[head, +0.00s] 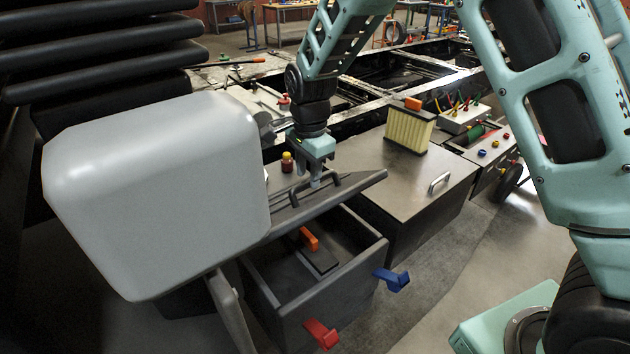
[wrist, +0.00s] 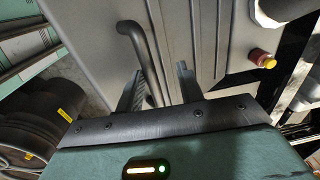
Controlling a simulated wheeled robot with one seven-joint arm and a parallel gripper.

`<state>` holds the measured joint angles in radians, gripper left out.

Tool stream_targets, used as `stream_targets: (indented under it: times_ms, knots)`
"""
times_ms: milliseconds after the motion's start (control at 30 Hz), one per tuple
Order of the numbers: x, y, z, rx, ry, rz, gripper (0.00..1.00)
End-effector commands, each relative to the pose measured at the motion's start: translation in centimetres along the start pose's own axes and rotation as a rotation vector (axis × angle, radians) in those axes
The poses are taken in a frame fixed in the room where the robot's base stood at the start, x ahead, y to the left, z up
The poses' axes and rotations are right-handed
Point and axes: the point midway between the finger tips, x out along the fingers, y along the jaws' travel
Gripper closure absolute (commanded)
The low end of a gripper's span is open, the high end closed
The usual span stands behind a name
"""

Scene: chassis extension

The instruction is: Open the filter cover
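The filter cover (head: 345,197) is a dark panel with a black bar handle (head: 310,192). It stands raised and tilted over an open dark box (head: 335,280). Inside the box lies a dark block with an orange tab (head: 309,239). A red latch (head: 321,334) and a blue latch (head: 392,279) stick out from the box's front. My gripper (head: 316,180) is at the handle. In the wrist view, my gripper (wrist: 160,72) has its two fingers apart. The handle (wrist: 136,48) runs down close to the left finger; contact is unclear.
A closed box (head: 420,185) with a metal handle stands to the right, with a pleated filter (head: 410,127) on it. A large grey housing (head: 155,195) blocks the left side. Floor is free at front right.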

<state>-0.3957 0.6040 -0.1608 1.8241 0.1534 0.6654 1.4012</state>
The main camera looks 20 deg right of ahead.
Motion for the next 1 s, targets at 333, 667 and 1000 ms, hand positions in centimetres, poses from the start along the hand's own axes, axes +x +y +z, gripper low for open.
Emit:
stream_targets:
  times_ms: [333,667,1000]
  knots:
    - [0.1,0.0,0.0,0.0,0.0,-0.002,0.64]
    - [-1.5,-0.6,0.0,0.0,0.0,-0.002,0.64]
    - [-3.5,-1.6,0.0,0.0,0.0,0.0,0.64]
